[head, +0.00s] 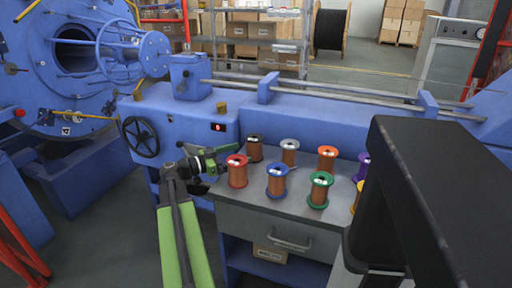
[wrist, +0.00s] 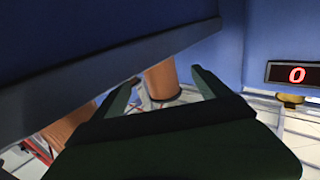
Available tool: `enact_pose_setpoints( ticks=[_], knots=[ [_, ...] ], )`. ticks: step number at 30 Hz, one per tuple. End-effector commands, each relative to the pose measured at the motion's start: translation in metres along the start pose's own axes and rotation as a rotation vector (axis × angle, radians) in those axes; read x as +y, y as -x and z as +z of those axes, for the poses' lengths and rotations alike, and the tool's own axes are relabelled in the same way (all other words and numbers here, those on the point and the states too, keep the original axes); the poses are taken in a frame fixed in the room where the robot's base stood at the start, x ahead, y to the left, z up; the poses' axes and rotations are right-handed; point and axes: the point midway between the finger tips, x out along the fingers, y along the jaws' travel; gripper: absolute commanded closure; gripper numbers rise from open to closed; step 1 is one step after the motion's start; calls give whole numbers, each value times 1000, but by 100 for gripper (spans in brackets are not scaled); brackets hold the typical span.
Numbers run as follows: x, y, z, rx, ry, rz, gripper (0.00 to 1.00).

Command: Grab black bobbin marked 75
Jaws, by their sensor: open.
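The black bobbin (head: 255,148), wound with copper wire, stands upright at the back left of the grey cabinet top. Its number is too small to read. My gripper (head: 222,158) is at the cabinet's left edge, left of the black bobbin and close to the red bobbin (head: 237,172). In the wrist view my gripper (wrist: 165,88) is open. A copper-wound bobbin with a dark flange (wrist: 162,80) shows beyond and between its fingertips, probably the black one. I cannot tell how large the gap to it is.
White (head: 289,152), orange (head: 327,158), blue (head: 277,180), green (head: 320,190), purple (head: 362,168) and yellow bobbins share the cabinet top (head: 260,208). The blue machine bed (head: 330,128) rises behind. A handwheel (head: 141,137) is at left. A red 0 display (wrist: 296,74) shows at right.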

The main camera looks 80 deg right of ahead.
Motion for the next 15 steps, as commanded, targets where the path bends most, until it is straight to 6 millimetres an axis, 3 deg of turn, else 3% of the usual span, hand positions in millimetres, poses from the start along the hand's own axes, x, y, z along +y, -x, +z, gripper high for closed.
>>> enact_pose_setpoints(
  ticks=[3, 11, 15],
  knots=[
    [0, -15, 0, 0, 0, 1, 13],
    [1, -24, 0, -1, 0, 1, 13],
    [3, -45, -2, -1, 1, 3, 13]
  ],
)
